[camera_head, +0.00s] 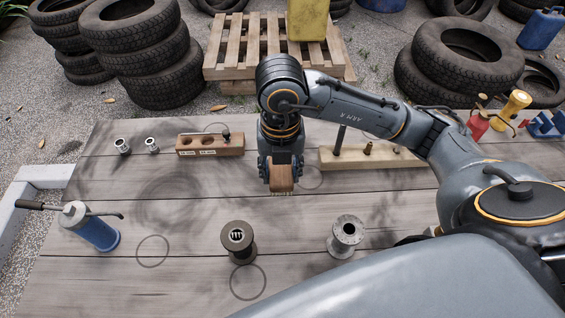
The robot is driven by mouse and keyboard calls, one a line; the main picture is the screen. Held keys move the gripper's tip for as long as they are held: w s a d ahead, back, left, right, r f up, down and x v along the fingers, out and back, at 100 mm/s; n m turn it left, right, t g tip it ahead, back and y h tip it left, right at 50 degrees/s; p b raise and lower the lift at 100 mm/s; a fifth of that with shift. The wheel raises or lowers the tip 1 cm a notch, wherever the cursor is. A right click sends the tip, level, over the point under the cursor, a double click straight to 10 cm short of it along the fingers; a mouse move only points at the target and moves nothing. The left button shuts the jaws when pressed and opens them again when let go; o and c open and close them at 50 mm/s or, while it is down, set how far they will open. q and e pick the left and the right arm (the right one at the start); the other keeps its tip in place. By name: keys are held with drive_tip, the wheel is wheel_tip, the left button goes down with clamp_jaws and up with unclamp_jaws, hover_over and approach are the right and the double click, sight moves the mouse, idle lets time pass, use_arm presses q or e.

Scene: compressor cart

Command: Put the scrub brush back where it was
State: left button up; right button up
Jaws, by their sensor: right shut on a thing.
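The scrub brush (281,179) has a brown wooden body with pale bristles along its lower edge. My right gripper (281,170) is shut on it and points down over the middle of the wooden table (190,215). The brush is upright with its bristles down, at or just above the boards; I cannot tell if it touches them. My left gripper is not in view.
A holed wooden block (237,146) stands left of my gripper, a pale peg board (335,160) right. A dark spool (238,243), a metal spool (346,235) and a blue canister (96,232) stand nearer. Bare boards lie between.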

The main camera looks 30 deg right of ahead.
drive_tip(key=w+d+f, duration=0.2)
drive_tip(key=w, duration=0.1)
drive_tip(key=w+d+f+p, duration=0.1)
drive_tip(key=w+d+f, duration=0.1)
drive_tip(key=w+f, duration=0.1)
drive_tip(key=w+d+f, duration=0.2)
drive_tip(key=w+f, duration=0.1)
drive_tip(key=w, duration=0.2)
drive_tip(key=shift+d+f+p, duration=0.1)
drive_tip(key=shift+f+p, duration=0.15)
drive_tip(key=shift+p, duration=0.1)
drive_tip(key=shift+w+d+f, duration=0.3)
drive_tip(key=shift+w+f, duration=0.15)
drive_tip(key=shift+f, duration=0.3)
wheel_tip(320, 180, down, 2)
drive_tip(key=shift+f, duration=0.45)
drive_tip(key=o, duration=1.1)
drive_tip(key=shift+f, duration=0.15)
